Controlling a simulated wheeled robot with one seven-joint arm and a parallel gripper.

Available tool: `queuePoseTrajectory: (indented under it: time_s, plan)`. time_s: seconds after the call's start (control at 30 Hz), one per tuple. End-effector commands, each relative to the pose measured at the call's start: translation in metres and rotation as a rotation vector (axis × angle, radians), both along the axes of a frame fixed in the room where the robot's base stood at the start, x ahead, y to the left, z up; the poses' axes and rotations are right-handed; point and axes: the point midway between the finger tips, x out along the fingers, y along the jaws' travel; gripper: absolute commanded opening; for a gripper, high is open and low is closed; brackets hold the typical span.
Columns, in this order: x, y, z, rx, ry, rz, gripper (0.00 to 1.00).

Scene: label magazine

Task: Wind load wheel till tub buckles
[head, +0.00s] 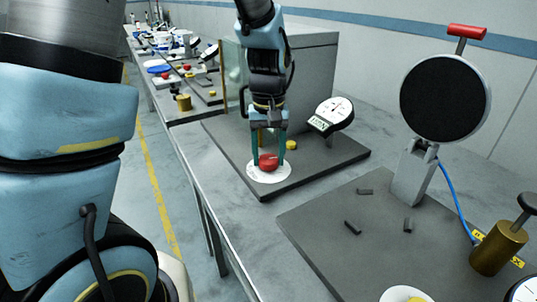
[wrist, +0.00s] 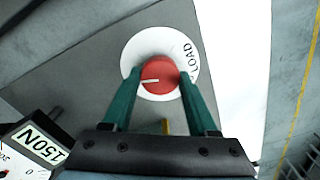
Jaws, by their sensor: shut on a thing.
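The load wheel is a red knob (head: 268,160) with a white pointer mark, on a white disc (head: 262,175) at the front corner of a dark plate. The wrist view shows the knob (wrist: 160,76) in the middle, with the word LOAD on its disc (wrist: 183,49). My gripper (head: 269,157) reaches down from above, its green fingers on both sides of the knob. In the wrist view my gripper (wrist: 152,78) is shut on it. A gauge (head: 334,110) with a 150N label stands to the right. I cannot make out the tub.
A grey box (head: 306,65) stands behind my gripper, with a small yellow knob (head: 291,145) nearby. To the right are a round black disc on a stand (head: 445,98), a brass cylinder (head: 498,248) and small dark pieces (head: 353,227) on another plate.

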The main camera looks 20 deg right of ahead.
Motion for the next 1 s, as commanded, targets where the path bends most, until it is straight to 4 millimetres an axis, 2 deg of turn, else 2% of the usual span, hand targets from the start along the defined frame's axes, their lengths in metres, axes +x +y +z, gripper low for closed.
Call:
queuePoseTrajectory:
  time_s: [0.23,0.67,0.7,0.93,1.0]
  plan:
    - [-0.0001,0.0001,0.0001,0.000,0.000,-0.064,0.03]
    - [0.0000,0.0000,0.0001,0.000,0.000,-0.073,0.03]
    - [0.0000,0.0000,0.0001,0.000,0.000,-0.073,0.61]
    - [0.0000,-0.0001,0.0000,0.000,0.000,-0.073,0.87]
    - [0.0000,-0.0001,0.0000,0.000,0.000,-0.073,0.89]
